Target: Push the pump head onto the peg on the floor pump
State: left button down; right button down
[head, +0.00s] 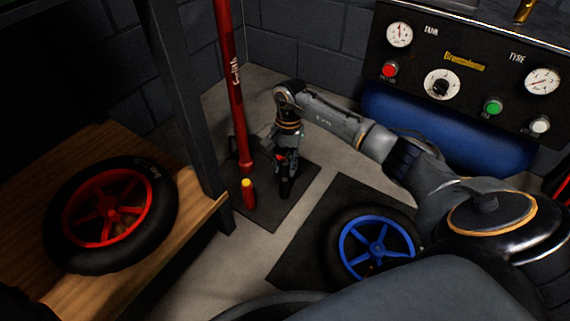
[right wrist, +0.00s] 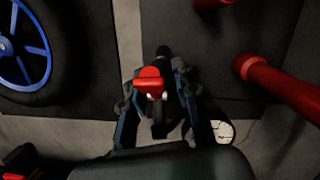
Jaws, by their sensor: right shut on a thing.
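The red floor pump (head: 233,95) stands upright on a dark mat, and its red barrel shows at the right in the right wrist view (right wrist: 285,85). A short red peg with a yellow top (head: 248,194) stands in front of the barrel. My right gripper (head: 287,172) points down, to the right of the peg and apart from it. It is shut on the pump head (right wrist: 153,92), a black piece with a red lever, seen between the fingers in the right wrist view. The fingers partly hide the pump head in the head view. My left gripper is not in view.
A blue-rimmed wheel (head: 377,246) lies on another dark mat to the right. A red-rimmed wheel (head: 111,214) lies on a wooden bench (head: 205,211) at left, beside a dark post (head: 186,95). A gauge panel (head: 466,65) stands at the back right. A white dial (right wrist: 223,132) is near the gripper.

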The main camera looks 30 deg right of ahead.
jog(key=shift+f+b, duration=0.65)
jog(key=shift+f, duration=0.3)
jog(key=c, duration=0.9)
grip_release()
jog(key=shift+c, duration=0.2)
notch_tip(320, 180, up, 12)
jog(key=w+d, duration=0.1)
jog(key=shift+w+d, duration=0.2)
jog(key=shift+d, duration=0.15)
jog(key=shift+s+f, duration=0.1)
jog(key=shift+f, duration=0.05)
